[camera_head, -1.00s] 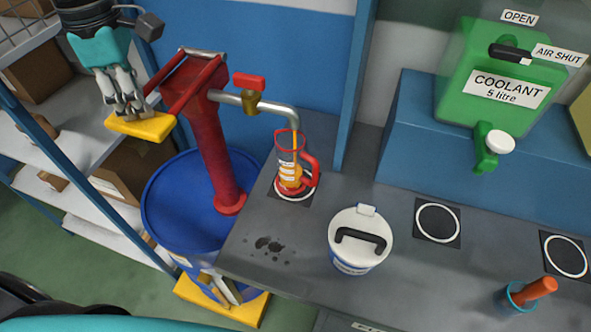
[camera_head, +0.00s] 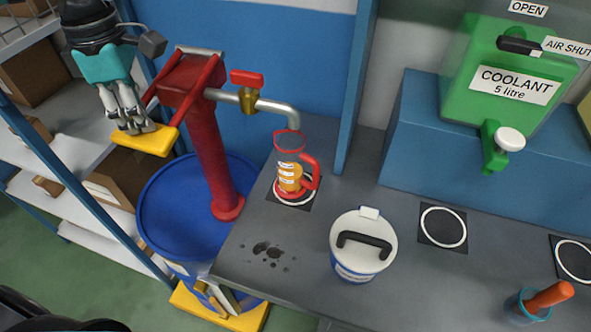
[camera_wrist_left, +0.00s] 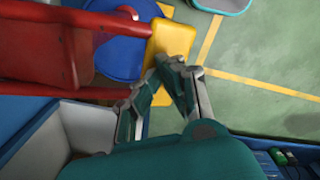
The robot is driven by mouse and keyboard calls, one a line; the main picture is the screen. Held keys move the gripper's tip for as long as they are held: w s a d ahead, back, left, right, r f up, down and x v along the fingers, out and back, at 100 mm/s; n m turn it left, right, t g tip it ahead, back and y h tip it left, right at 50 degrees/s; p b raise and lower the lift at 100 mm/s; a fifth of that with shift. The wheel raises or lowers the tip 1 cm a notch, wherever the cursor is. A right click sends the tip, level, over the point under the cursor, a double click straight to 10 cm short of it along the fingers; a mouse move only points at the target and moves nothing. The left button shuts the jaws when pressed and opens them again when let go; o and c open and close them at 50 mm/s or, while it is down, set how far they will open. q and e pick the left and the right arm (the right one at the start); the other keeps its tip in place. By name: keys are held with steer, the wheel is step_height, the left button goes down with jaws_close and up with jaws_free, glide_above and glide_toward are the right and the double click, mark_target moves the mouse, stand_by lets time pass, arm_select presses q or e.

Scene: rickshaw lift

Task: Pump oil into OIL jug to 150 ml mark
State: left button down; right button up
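The red hand pump (camera_head: 208,140) stands on a blue oil drum (camera_head: 165,210). Its yellow handle (camera_head: 145,139) sticks out to the left. My left gripper (camera_head: 138,128) has its fingertips together on top of the handle, touching or nearly touching it. The left wrist view shows the closed fingers (camera_wrist_left: 163,72) over the yellow handle (camera_wrist_left: 172,40). The clear OIL jug (camera_head: 290,172), with red rim, handle and base, stands under the pump spout (camera_head: 292,115). Orange oil shows inside; its exact level against the marks is too small to read. My right gripper is not in view.
A white lidded bucket (camera_head: 362,245) stands on the grey bench (camera_head: 310,240), beside dark spill spots (camera_head: 268,252). A green coolant container (camera_head: 510,80) stands on a blue box. Shelves with cartons (camera_head: 120,190) lie at the left.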

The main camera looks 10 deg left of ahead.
arm_select(q)
step_height(320, 180, up, 11)
steer(key=p, duration=0.8)
steer(key=shift+f, duration=0.1)
steer(key=shift+f+b, duration=4.85)
steer(key=shift+f, duration=0.8)
step_height(320, 180, up, 12)
steer(key=p, duration=0.8)
steer(key=shift+f+p, duration=0.2)
steer(key=shift+p, duration=0.2)
step_height(320, 180, up, 6)
steer(key=p, duration=0.4)
steer(key=shift+p, duration=0.3)
